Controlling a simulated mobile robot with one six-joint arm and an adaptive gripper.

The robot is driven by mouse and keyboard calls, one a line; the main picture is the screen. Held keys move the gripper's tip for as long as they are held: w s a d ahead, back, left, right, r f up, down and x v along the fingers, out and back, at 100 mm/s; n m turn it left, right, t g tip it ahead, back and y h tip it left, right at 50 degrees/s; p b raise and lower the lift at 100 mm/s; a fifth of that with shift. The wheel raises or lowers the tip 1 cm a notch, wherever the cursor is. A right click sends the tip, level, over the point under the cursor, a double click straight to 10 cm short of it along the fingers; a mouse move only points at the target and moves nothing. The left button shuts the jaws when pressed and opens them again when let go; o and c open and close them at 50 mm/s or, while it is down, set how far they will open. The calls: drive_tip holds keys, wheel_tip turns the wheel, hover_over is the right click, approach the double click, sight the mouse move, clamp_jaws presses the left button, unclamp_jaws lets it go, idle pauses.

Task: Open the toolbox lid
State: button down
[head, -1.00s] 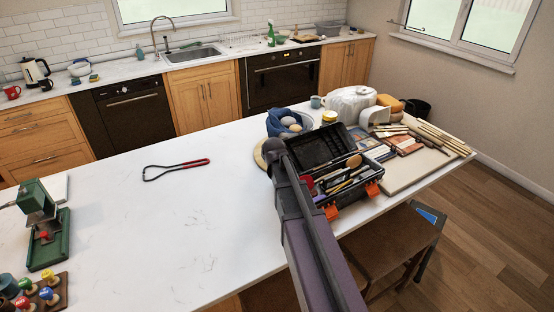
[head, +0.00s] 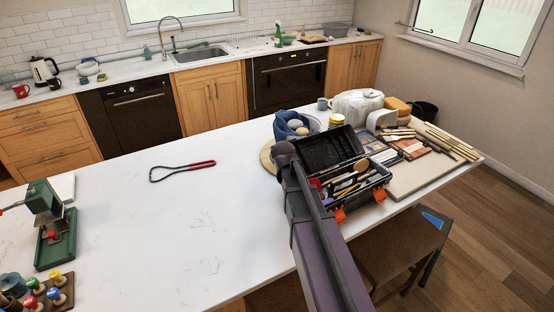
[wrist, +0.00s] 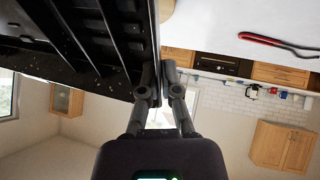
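The toolbox (head: 368,200) is black with orange latches and stands on the right part of the white counter. Its black lid (head: 330,152) is raised, tilted back, and the tools inside show. In the wrist view the ribbed lid (wrist: 85,45) fills the upper left. My gripper (wrist: 160,72) has its fingers close together at the lid's edge, one on each side, and looks shut on that edge. In the head view my arm hides the gripper and the lid's left end.
A red-handled loop tool (head: 183,170) lies on the open counter to the left. Behind the toolbox are a blue cloth-lined bowl (head: 288,125) and a white bag (head: 357,104). A board (head: 408,180) with wooden tools is at right. A stool (head: 395,245) stands below.

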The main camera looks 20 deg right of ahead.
idle(0.9)
drive_tip(key=c, duration=0.9)
unclamp_jaws()
drive_tip(key=shift+o, duration=0.2)
drive_tip(key=s+a+f+g, duration=0.2)
drive_tip(key=s+g, duration=0.1)
drive_tip(key=s, duration=0.6)
drive_tip(key=s+a+f+m+g, duration=0.1)
drive_tip(key=s+a+f+g, duration=0.1)
drive_tip(key=s, duration=0.7)
drive_tip(key=s+a+f+m+g+y, duration=0.1)
drive_tip(key=s+g, duration=0.3)
drive_tip(key=s, duration=0.5)
drive_tip(key=shift+s+a+f, duration=0.25)
drive_tip(key=shift+a+f, duration=0.2)
drive_tip(key=shift+f, duration=0.25)
